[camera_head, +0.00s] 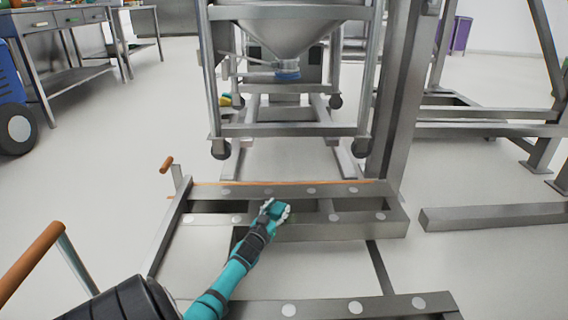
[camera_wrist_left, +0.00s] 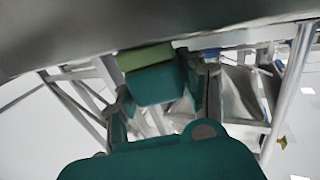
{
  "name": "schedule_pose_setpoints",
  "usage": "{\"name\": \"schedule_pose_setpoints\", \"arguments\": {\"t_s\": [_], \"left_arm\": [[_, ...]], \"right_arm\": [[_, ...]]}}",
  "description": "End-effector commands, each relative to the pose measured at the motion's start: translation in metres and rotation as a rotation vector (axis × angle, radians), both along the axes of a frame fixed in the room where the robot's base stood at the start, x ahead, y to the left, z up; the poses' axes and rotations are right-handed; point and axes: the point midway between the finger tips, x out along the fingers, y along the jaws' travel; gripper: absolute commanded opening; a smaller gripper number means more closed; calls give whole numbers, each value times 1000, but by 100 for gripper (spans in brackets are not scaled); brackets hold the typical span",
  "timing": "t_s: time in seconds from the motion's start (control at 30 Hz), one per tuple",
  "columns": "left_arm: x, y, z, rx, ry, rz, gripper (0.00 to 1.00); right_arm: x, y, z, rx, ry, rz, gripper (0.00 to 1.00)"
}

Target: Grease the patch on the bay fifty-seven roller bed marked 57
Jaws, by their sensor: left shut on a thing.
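The roller bed (camera_head: 300,230) is a low grey metal frame with pale round discs along its rails; an orange line runs along its far rail. I cannot read a 57 or make out a grease patch on it. My left gripper (camera_head: 275,208) is low over the middle cross rail, and I cannot tell whether it touches. In the left wrist view, the left gripper (camera_wrist_left: 160,92) is shut on a teal block with a green edge (camera_wrist_left: 150,72), held between its two fingers. The block's far side is hidden. My right gripper is out of view.
A steel hopper stand (camera_head: 290,130) on casters is just behind the bed, beside a thick grey post (camera_head: 398,100). An orange handle (camera_head: 30,260) on a bar is at the left. A loose beam (camera_head: 490,217) lies at the right.

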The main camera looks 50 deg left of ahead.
Motion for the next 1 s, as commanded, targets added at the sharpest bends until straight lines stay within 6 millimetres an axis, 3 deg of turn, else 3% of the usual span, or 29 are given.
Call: {"name": "schedule_pose_setpoints", "arguments": {"t_s": [1.0], "left_arm": [[-47, 37, 0, -3, 5, 2, 8]], "right_arm": [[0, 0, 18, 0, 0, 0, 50]]}}
